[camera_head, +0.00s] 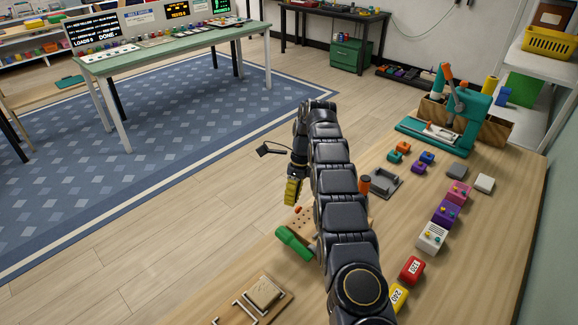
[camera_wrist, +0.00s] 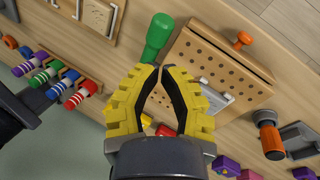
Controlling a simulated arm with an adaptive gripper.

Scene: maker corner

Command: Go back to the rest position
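My gripper (camera_head: 291,192) hangs from the black arm over the left edge of the wooden workbench (camera_head: 480,290). In the wrist view its yellow fingers (camera_wrist: 160,70) curve inward and their tips come together. Nothing shows held between them. Below is a wooden board with rows of holes (camera_wrist: 215,65), partly hidden behind the fingers and, in the head view, behind my arm. A green-handled tool (camera_wrist: 157,38) lies beside the board, apart from the fingertips as far as I can tell; its green handle also shows in the head view (camera_head: 294,243).
An orange-topped cylinder (camera_wrist: 270,135) stands by a grey holder (camera_head: 386,182). Colored blocks (camera_head: 446,212) line the bench's right side. A teal press (camera_head: 468,105) stands at the back. A rack of striped pieces (camera_wrist: 60,80) lies left in the wrist view. Floor left of the bench is open.

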